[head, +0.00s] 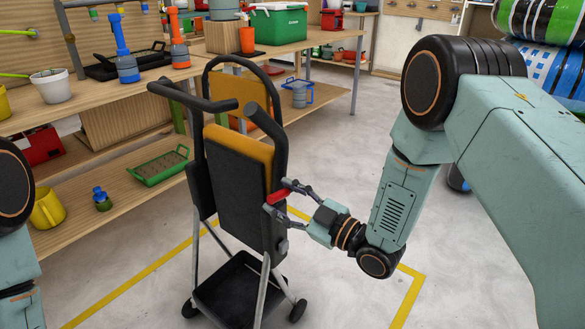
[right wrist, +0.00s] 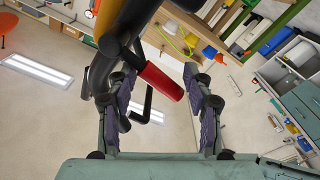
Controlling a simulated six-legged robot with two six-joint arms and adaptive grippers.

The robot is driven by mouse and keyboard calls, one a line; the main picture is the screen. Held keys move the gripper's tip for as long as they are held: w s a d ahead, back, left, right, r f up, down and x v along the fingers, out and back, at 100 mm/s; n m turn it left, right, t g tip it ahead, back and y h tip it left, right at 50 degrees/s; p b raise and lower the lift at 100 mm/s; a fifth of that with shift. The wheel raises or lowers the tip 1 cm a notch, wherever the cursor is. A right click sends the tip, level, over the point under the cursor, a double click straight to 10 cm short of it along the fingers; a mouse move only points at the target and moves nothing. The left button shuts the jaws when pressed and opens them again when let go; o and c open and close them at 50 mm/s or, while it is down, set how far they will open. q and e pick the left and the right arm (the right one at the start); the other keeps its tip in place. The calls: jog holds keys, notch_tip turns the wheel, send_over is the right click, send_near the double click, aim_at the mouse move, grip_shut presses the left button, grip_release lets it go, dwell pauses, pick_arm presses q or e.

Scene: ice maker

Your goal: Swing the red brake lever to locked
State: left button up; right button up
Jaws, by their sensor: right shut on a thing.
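The red brake lever (head: 278,196) sticks out from the right side of a black wheeled cart (head: 235,215) with an orange padded top. My right gripper (head: 277,195) reaches in from the right, with its fingers around the lever and shut on it. In the right wrist view the lever is a red cylinder (right wrist: 165,82) on a black frame, lying tilted between the two purple-padded fingers (right wrist: 160,78). The finger contact is partly hidden there. Of my left arm only links show at the left edge of the head view; its gripper is out of sight.
A wooden workbench (head: 150,80) with tools, pots and a green crate (head: 278,22) stands behind and left of the cart. Yellow floor lines (head: 408,300) run around the cart. Striped rolls (head: 550,60) are at the top right.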

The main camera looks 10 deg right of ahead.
jog(key=shift+s+a+f, duration=0.1)
jog(key=shift+s+f, duration=0.1)
jog(key=shift+f, duration=0.05)
jog(key=p+v, duration=0.3)
jog(key=v, duration=0.3)
jog(key=shift+s+d, duration=0.3)
jog(key=shift+r, duration=0.1)
jog(key=s+d+f+m+g+h+p, duration=0.1)
jog(key=s+d+f+m+g+h, duration=0.15)
jog(key=s+f+m+h, duration=0.35)
jog(key=s+d+f+m+g+h+p, duration=0.15)
jog(key=s+f+m+g, duration=0.3)
jog(key=f, duration=0.45)
jog(key=s+d+r+m+g+h+p, duration=0.1)
jog(key=s+g+h+p, duration=0.1)
jog(key=s, duration=0.9)
jog(key=s+d+r+m+g+h+p, duration=0.1)
jog(key=s+g, duration=0.4)
jog(key=s, duration=0.6)
jog(key=shift+s+d+m+h+p, duration=0.25)
jog(key=shift+d+m+h+p, duration=0.15)
jog(key=shift+m+h+p, duration=0.3)
